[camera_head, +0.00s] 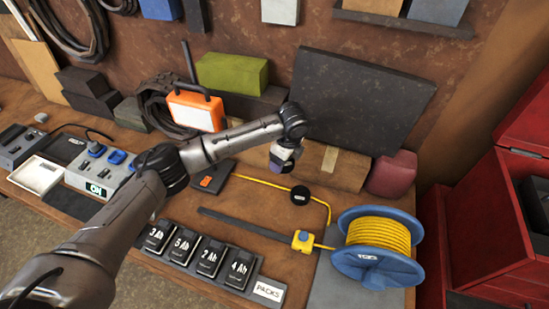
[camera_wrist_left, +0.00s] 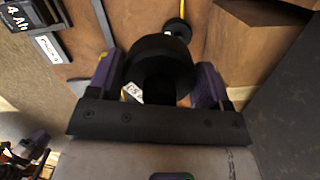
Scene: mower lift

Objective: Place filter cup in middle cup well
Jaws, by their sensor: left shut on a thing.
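My left gripper (camera_head: 285,158) is above the back part of the bench, in front of a brown block. In the left wrist view its purple fingers (camera_wrist_left: 158,92) are shut on a dark round piece (camera_wrist_left: 158,62), which looks like the filter cup. The fingers and the near crossbar hide part of it. In the head view the held piece is too small to make out. I cannot pick out the middle cup well. A purple part at the lower left of the wrist view may be my right gripper (camera_wrist_left: 32,147); its fingers are unclear.
A small black puck (camera_head: 300,196) stands on the bench by a yellow cord (camera_head: 262,183). A blue reel (camera_head: 375,269) stands at the front right. Battery packs (camera_head: 210,258) line the front. A dark board (camera_head: 358,100) leans behind; a red cabinet (camera_head: 490,230) is right.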

